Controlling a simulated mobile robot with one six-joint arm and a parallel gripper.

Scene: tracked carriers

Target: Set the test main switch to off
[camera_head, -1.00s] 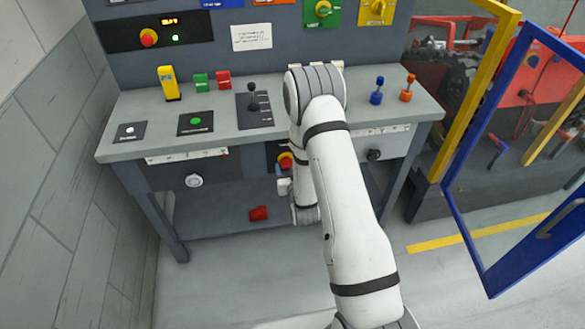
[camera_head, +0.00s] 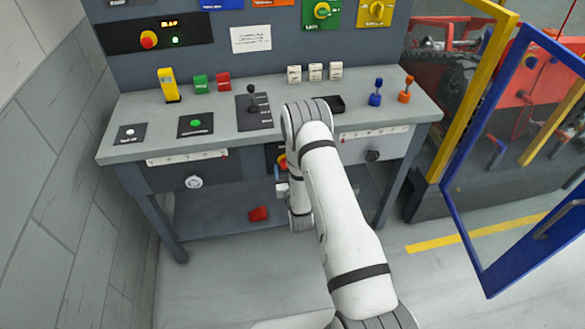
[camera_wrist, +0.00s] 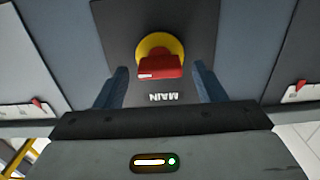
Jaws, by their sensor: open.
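The main switch (camera_wrist: 160,60) is a red handle on a yellow round base, on a dark plate lettered MAIN, upside down in the wrist view. The handle lies roughly level there, with a pale mark near its left end. My gripper (camera_wrist: 163,75) is open, its two blue-grey fingers to the left and right of the switch, apart from the handle in the picture. I cannot tell how deep they reach. In the head view the switch (camera_head: 282,161) shows in part on the bench front, the rest hidden by my arm, which also mostly hides my gripper.
The grey bench top (camera_head: 225,145) carries a black lever (camera_head: 253,100), white switches (camera_head: 315,72) and blue and orange levers. Drawer-like panels flank the switch. A red block (camera_head: 258,213) lies on the lower shelf. A blue frame door (camera_head: 480,150) stands at right.

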